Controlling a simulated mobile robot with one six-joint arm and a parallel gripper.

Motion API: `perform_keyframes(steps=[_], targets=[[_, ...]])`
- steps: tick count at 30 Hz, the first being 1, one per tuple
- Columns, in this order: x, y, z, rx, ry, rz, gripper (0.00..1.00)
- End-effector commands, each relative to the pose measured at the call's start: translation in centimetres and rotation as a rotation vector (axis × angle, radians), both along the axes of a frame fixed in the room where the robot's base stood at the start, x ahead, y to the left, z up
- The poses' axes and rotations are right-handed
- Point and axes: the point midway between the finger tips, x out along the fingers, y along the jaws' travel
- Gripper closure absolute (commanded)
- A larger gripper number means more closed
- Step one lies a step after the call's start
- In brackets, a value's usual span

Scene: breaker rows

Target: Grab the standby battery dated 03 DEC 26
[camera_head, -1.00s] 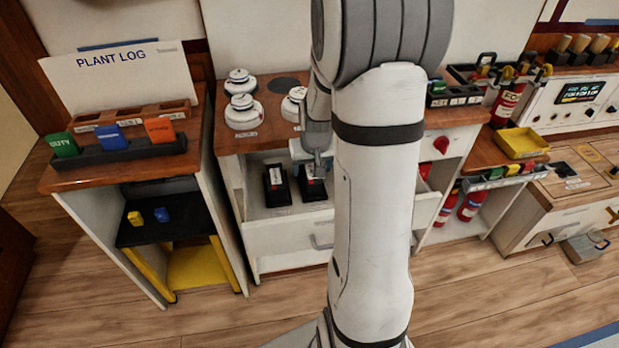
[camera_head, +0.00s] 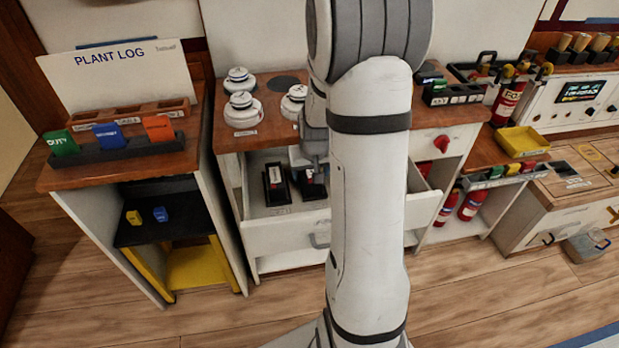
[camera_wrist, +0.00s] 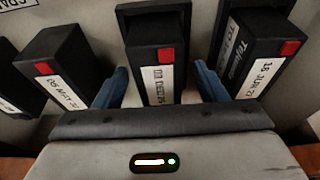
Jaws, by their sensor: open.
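The middle black battery (camera_wrist: 157,62) has a red square and a white label that seems to read 03 DEC 26, partly blurred. My gripper (camera_wrist: 160,85) is open, with one blue finger on each side of this battery. A left battery (camera_wrist: 55,62) has a label beginning 05 MAY, its end unclear. A right battery (camera_wrist: 252,58) reads 18 JUN 27. In the head view, my gripper (camera_head: 312,163) is down at the open drawer (camera_head: 285,237), over a battery (camera_head: 314,186); another battery (camera_head: 276,184) stands to its left.
Another dark block (camera_wrist: 12,105) is cut off at the wrist view's left edge. White round detectors (camera_head: 241,108) sit on the counter above the drawer. Neighbouring batteries leave narrow gaps beside my fingers.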

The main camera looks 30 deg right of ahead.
Motion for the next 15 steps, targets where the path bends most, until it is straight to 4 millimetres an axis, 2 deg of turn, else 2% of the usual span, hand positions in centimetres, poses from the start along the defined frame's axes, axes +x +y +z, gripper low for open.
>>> perform_keyframes(steps=[9,15], targets=[[-0.01,-0.04,-0.05,0.0,0.0,-0.001,0.35],[-0.01,-0.06,-0.05,0.0,0.0,-0.001,0.51]])
